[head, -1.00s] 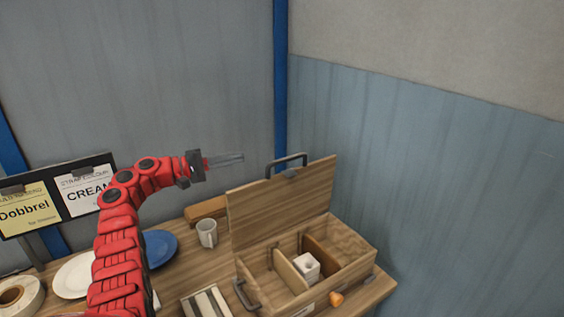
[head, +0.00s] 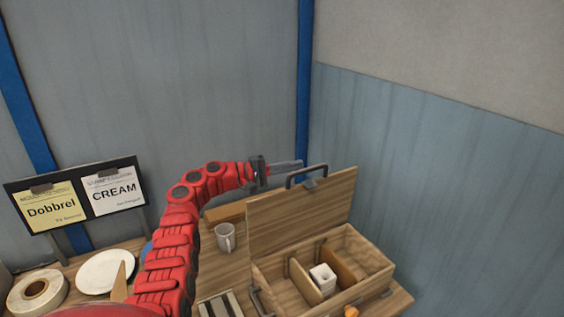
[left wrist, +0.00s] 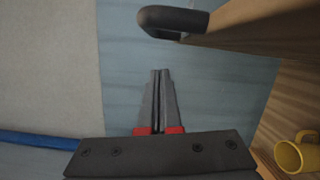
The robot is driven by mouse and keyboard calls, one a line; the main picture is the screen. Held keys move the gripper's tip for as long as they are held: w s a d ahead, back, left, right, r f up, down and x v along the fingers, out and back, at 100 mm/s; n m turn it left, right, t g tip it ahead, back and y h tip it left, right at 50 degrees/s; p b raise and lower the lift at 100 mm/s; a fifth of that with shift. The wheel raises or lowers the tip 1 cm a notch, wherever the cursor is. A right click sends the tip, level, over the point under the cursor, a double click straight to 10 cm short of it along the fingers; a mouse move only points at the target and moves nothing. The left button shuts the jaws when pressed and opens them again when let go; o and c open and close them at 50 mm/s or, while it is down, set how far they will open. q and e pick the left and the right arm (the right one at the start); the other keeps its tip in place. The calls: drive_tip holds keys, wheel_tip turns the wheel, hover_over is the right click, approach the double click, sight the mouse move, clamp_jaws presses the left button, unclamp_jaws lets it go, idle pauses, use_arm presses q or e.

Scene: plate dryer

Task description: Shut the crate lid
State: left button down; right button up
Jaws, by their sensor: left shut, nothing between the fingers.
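The wooden crate (head: 378,262) stands on the table at the right with its lid (head: 300,217) raised, leaning up at its back. A dark handle (head: 307,175) sits on the lid's top edge; it also shows in the left wrist view (left wrist: 172,22). My left gripper (head: 300,165) is shut and empty, its tips beside the handle at the lid's upper edge. In the left wrist view, the shut fingers (left wrist: 160,74) point toward the handle with a visible gap. The lid's wood (left wrist: 265,22) is to the right there. My right gripper is out of view.
Dividers split the crate; a white block-like item (head: 323,279) sits inside. A grey mug (head: 225,238), a white plate (head: 104,272) and a tape roll (head: 38,292) are on the table. A sign board (head: 75,200) stands left. A yellow mug (left wrist: 291,155) shows in the wrist view.

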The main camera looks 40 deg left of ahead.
use_arm(q)
drive_tip(key=shift+s+d+r+p, duration=0.1)
drive_tip(key=shift+s+d+p, duration=0.15)
drive_tip(key=shift+d, duration=0.25)
drive_tip(key=shift+s+d+r+p, duration=0.15)
drive_tip(key=shift+s+d+p, duration=0.05)
drive_tip(key=shift+d+p, duration=0.2)
drive_tip(key=shift+s+d+r+p, duration=0.1)
drive_tip(key=shift+s+d+p, duration=0.15)
drive_tip(key=shift+d, duration=0.3)
